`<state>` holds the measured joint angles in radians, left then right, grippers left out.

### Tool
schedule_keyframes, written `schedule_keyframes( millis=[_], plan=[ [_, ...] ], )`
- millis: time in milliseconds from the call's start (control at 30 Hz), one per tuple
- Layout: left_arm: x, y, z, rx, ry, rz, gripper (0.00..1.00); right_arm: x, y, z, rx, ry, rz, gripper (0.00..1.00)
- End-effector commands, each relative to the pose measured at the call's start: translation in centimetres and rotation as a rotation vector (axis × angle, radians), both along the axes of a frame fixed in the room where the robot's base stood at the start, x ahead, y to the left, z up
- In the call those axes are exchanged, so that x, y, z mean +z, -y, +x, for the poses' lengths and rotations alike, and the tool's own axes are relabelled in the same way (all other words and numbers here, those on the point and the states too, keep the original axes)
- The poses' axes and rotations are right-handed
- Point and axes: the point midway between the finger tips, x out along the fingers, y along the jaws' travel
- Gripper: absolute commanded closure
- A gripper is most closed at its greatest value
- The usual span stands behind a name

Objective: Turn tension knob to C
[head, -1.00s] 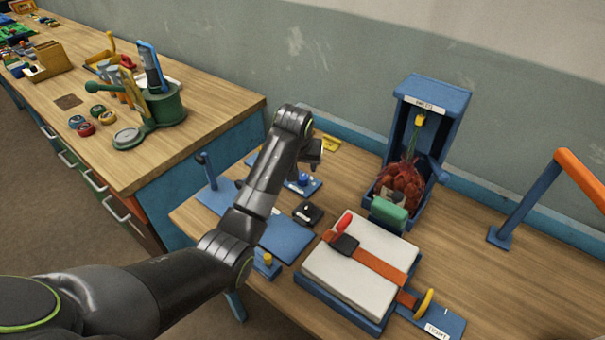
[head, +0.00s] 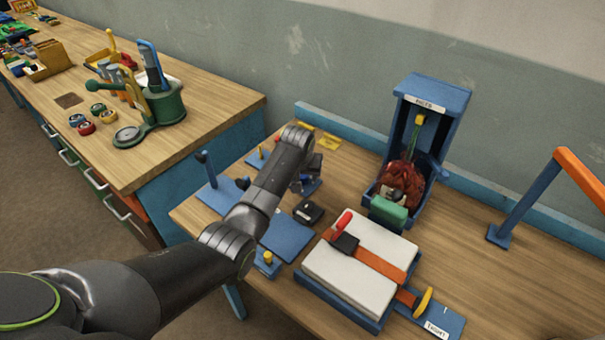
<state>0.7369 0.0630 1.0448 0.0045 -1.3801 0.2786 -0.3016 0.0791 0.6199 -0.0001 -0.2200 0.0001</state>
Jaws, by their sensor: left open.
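A small blue plate (head: 312,187) lies on the bench behind a black block. A blue knob stood on it in the earlier view; my left gripper (head: 305,182) now covers most of that knob. I take this for the tension knob, but no letter marks are readable. My left arm reaches in from the left, and its gripper points down at the knob. The jaws are open; whether they are around the knob or just above it I cannot tell. My right gripper is not in view.
A black block (head: 308,212) sits just in front of the plate. A white pad with an orange strap (head: 380,266) lies to the right. A blue stand (head: 431,95) with a red sack is behind it. A blue post (head: 206,170) stands left of my arm.

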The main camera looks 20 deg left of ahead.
Motion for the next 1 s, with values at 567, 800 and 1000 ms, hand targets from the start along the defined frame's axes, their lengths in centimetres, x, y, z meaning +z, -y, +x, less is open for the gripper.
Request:
schedule_keyframes(
  millis=[567,800,1000],
  plan=[
    [0.1,0.0,0.0,-0.017,0.000,-0.001,0.93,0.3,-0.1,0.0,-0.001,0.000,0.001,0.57],
    [0.3,-0.1,0.0,-0.122,0.000,0.000,0.93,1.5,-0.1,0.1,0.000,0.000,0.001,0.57],
    [0.3,-0.3,0.0,-0.275,-0.001,0.000,0.93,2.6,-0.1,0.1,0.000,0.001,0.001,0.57]
  ],
)
